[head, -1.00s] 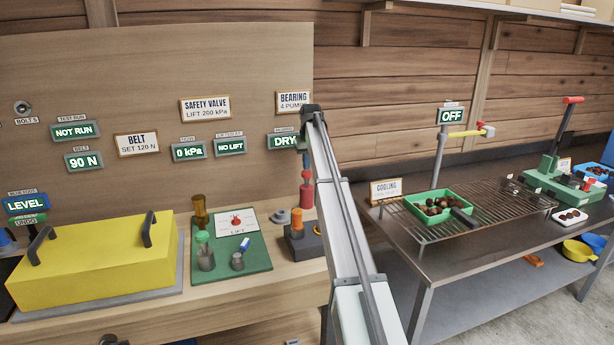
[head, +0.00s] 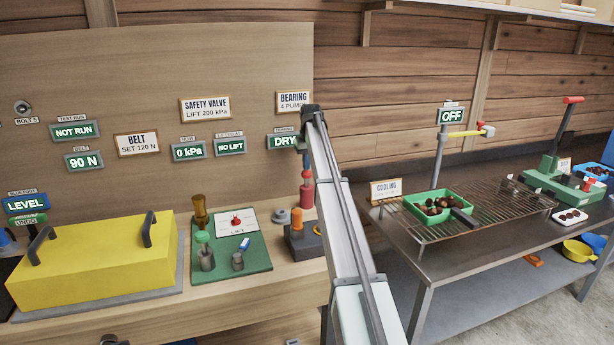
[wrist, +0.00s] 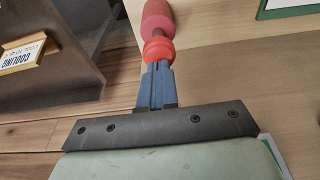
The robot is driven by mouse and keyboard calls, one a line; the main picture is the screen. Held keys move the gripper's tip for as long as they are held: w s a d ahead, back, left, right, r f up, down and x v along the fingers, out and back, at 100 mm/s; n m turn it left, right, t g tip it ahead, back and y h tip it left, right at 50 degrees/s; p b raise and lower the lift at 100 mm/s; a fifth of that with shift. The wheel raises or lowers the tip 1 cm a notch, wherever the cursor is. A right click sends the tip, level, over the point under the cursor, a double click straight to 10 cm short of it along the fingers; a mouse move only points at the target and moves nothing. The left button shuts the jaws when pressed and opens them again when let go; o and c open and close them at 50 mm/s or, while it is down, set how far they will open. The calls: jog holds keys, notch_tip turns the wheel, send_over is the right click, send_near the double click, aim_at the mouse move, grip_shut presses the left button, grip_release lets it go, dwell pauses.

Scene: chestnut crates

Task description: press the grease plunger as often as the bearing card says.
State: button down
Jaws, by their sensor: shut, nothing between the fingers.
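The bearing card (head: 293,101) hangs on the board and reads "BEARING" and "4 PUM", its right end cut off by my arm. Below it a display (head: 283,141) reads DRY, partly covered by my arm. The red grease plunger (head: 306,194) stands upright at the bench's right end. In the wrist view its bright red knob (wrist: 158,50) lies right at the fingertips, with the duller red body (wrist: 157,16) beyond. My gripper (wrist: 158,68) is shut, with blue fingers and nothing between them, above the knob. Tips and knob seem to meet, but I cannot tell if they press.
A green board (head: 258,260) with fittings and a yellow cover (head: 95,262) lie farther left. A metal table with a cooling rack (head: 490,218) stands to the right.

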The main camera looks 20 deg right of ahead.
aim_at(307, 173)
jog(key=shift+f, duration=0.1)
jog(key=shift+f, duration=2.3)
jog(key=shift+r, duration=3.85)
